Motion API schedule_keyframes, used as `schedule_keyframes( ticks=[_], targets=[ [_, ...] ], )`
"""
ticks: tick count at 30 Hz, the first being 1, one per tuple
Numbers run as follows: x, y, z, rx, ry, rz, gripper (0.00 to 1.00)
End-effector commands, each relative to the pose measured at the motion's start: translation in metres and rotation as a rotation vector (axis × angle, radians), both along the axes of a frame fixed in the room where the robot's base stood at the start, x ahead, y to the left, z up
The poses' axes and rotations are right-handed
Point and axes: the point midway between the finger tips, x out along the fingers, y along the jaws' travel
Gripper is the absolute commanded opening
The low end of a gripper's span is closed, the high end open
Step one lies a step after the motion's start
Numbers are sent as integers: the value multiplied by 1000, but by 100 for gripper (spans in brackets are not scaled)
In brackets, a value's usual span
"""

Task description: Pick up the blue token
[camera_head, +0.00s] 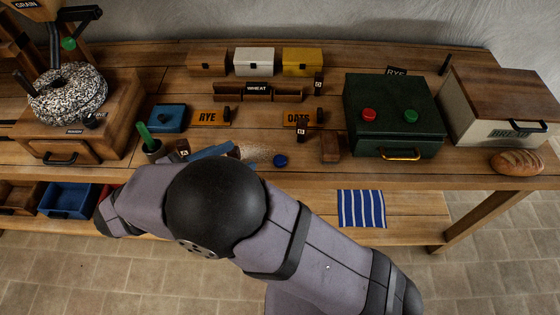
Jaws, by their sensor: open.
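The blue token (280,161) is a small round dark-blue piece. It lies on the wooden bench top (350,172), close to the front edge and just right of a spill of pale grains (257,155). My arm crosses the front of the bench below and to the left of the token, and the token itself is not covered. My gripper does not show in this view.
A dark green box (393,115) with red and green buttons stands right of the token. A small wooden block (330,149) and a labelled block (301,134) stand nearby. A blue scoop-like piece (212,151) lies to the left. A stone mill (67,92) stands far left.

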Motion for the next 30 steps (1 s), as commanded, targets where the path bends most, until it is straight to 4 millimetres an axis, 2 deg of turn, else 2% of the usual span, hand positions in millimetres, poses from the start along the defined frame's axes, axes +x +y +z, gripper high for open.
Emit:
schedule_keyframes(
  ticks=[1, 3, 9, 12, 16, 23, 30],
  targets=[
    [1, -3, -18, -10, 3, -2, 51],
    [2, -3, -36, -8, 2, -2, 51],
    [2, -2, -83, -5, 1, -2, 51],
    [2, -2, -99, -3, 0, 0, 51],
    [3, -2, -111, 1, -2, -1, 51],
    [6, -5, -114, 1, -2, -1, 51],
    [26, -26, -120, -2, 0, -5, 51]
  ],
)
